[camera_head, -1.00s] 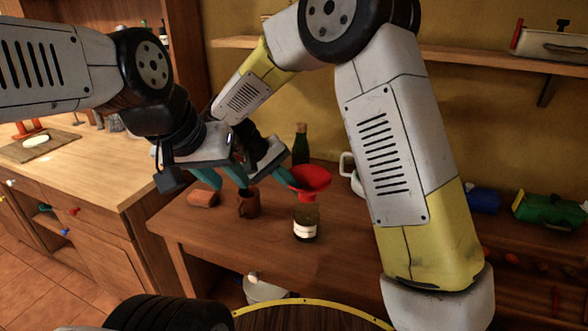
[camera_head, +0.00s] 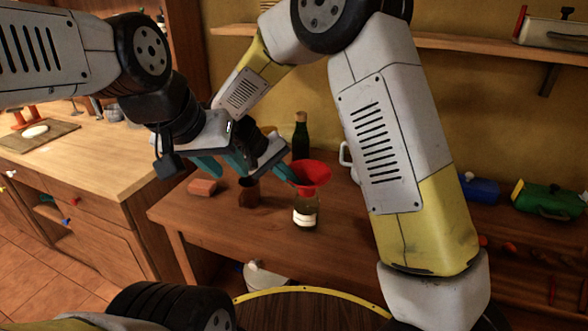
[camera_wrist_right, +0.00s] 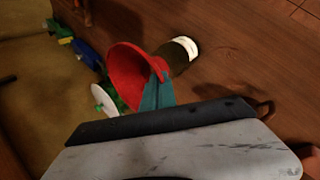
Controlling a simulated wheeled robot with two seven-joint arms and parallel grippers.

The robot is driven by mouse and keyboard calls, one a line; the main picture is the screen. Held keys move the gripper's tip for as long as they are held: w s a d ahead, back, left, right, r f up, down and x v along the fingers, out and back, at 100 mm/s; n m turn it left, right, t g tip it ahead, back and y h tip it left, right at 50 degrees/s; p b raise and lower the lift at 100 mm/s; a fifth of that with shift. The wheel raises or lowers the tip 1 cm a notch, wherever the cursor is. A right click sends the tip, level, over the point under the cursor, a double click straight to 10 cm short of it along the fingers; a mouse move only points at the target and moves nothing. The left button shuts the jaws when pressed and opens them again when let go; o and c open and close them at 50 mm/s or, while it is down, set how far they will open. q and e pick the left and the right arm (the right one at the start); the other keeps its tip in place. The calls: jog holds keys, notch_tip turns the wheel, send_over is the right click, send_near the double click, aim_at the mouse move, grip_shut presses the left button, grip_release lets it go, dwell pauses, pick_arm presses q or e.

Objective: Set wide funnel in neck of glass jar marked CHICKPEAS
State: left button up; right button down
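The wide funnel (camera_head: 313,173) is red and sits over the mouth of a glass jar (camera_head: 306,203) with a pale label; its lettering is unreadable. The spout is hidden, so how deep it sits in the neck is unclear. The right wrist view shows the funnel (camera_wrist_right: 128,72) in front of the jar (camera_wrist_right: 180,54). My right gripper (camera_head: 288,174) has its teal fingers at the funnel's left rim; they look closed on it, also in the right wrist view (camera_wrist_right: 157,93). My left gripper (camera_head: 220,166) is open and empty, left of the funnel above the counter.
A brown mug (camera_head: 248,194) and a reddish block (camera_head: 202,187) stand left of the jar. A dark green bottle (camera_head: 301,138) stands behind it. A white mug (camera_head: 346,158) is partly hidden by my right arm. Blue (camera_head: 483,190) and green (camera_head: 548,199) containers lie at right.

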jog(key=shift+f, duration=0.1)
jog(key=shift+f, duration=1.1)
jog(key=c, duration=1.6)
grip_release()
jog(key=shift+o, duration=0.2)
jog(key=o, duration=0.4)
jog(key=shift+c, duration=0.2)
